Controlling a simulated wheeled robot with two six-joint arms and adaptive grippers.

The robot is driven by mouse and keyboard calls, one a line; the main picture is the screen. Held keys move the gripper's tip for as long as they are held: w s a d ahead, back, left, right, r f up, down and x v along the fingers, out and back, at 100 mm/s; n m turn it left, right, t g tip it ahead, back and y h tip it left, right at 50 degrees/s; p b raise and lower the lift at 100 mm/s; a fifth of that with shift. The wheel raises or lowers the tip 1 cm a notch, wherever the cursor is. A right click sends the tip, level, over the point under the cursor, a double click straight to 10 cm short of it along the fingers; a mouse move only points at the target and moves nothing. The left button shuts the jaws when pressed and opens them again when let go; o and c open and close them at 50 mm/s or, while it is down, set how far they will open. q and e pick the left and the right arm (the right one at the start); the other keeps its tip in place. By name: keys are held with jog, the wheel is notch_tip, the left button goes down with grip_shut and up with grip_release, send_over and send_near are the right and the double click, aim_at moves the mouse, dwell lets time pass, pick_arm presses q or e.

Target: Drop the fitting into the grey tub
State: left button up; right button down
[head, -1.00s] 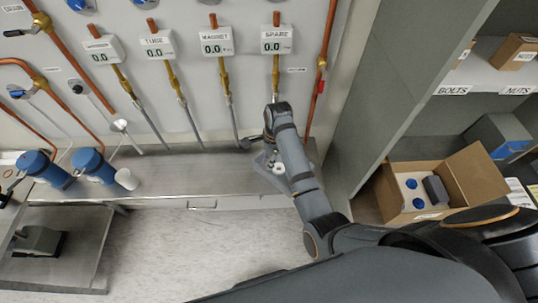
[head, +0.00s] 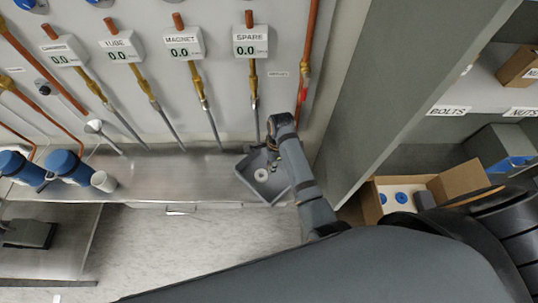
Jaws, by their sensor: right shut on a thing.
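The grey tub (head: 247,187) stands on the metal bench below the SPARE gauge. A white ring-shaped piece (head: 261,175) lies inside it. Small light and brass-coloured bits show beside my arm at the tub's right side; I cannot tell what they are. My right arm reaches in from the lower right. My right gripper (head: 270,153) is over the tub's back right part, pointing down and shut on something. The held thing is too small and too covered to make out, so I cannot confirm it is the fitting. My left gripper is not in view.
Gauges and copper pipes line the wall behind the metal bench (head: 150,175). A grey shelf unit with an open cardboard box (head: 462,181) is on the right. The bench left of the tub is clear.

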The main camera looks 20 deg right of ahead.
jog(key=shift+a+f, duration=0.1)
jog(key=shift+f, duration=0.25)
jog(key=shift+s+a+r, duration=0.1)
jog(key=shift+s+a, duration=0.05)
jog(key=shift+s, duration=0.05)
jog(key=c, duration=1.3)
grip_release()
jog(key=shift+o, duration=1.2)
jog(key=shift+r, duration=0.15)
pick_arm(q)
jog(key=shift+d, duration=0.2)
pick_arm(e)
notch_tip(320, 180, up, 12)
jog(key=d, duration=0.1)
jog(key=shift+d+f, duration=0.25)
jog(key=shift+d, duration=0.05)
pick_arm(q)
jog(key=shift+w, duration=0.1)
